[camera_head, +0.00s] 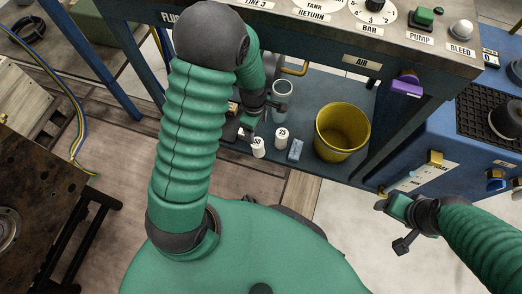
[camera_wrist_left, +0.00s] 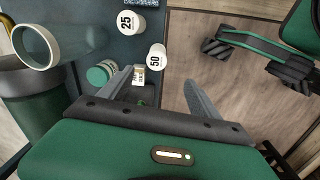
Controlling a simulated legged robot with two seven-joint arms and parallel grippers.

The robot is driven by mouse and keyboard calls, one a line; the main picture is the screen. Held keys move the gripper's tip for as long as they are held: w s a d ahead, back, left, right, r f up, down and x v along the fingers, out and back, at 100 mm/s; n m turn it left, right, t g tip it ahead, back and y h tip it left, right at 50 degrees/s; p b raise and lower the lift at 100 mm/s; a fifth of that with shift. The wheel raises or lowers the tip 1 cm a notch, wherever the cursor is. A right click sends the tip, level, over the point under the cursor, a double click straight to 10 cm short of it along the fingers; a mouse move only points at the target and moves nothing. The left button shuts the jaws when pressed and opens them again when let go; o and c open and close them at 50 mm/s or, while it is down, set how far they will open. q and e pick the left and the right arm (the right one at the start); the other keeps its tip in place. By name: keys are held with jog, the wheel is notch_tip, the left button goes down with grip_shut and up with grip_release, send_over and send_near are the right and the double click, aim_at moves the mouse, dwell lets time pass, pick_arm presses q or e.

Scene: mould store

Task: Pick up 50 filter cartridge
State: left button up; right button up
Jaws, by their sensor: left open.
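The 50 cartridge (camera_head: 258,148) is a small white cylinder at the front edge of the blue lower shelf. In the left wrist view the 50 cartridge (camera_wrist_left: 157,57) lies just beyond the fingertips, roughly between their lines and nearer the left finger. My left gripper (camera_head: 261,122) is open and empty at the shelf; its spread fingers also show in the left wrist view (camera_wrist_left: 158,76). Another white cartridge marked 25 (camera_head: 281,139) stands beside the 50 one, also in the left wrist view (camera_wrist_left: 131,22). My right gripper (camera_head: 392,224) hangs at the right, away from the cartridges, its fingers apart.
A grey cup (camera_head: 282,95) stands behind the cartridges, and a light blue block (camera_head: 295,149) lies right of them. A yellow bucket (camera_head: 342,132) is farther right. A green-topped cylinder (camera_wrist_left: 100,73) is left of the fingers. The bench top with dials (camera_head: 372,12) overhangs the shelf.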

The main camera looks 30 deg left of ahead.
pick_arm(q)
jog(key=f+b, duration=0.1)
jog(key=f, duration=0.2)
jog(key=f+b, duration=0.2)
jog(key=f, duration=0.1)
jog(key=f+b, duration=0.2)
jog(key=f, duration=0.2)
jog(key=shift+w+a, duration=0.1)
jog(key=shift+w, duration=0.15)
jog(key=f+b, duration=0.1)
jog(key=b, duration=0.1)
jog(key=f+b, duration=0.1)
jog(key=f, duration=0.1)
jog(key=w+f+b, duration=0.1)
jog(key=f+b, duration=0.1)
jog(key=shift+a+f+b, duration=0.25)
jog(key=shift+a+b, duration=0.05)
jog(key=shift+b, duration=0.05)
jog(key=shift+r, duration=0.2)
jog(key=c, duration=1.5)
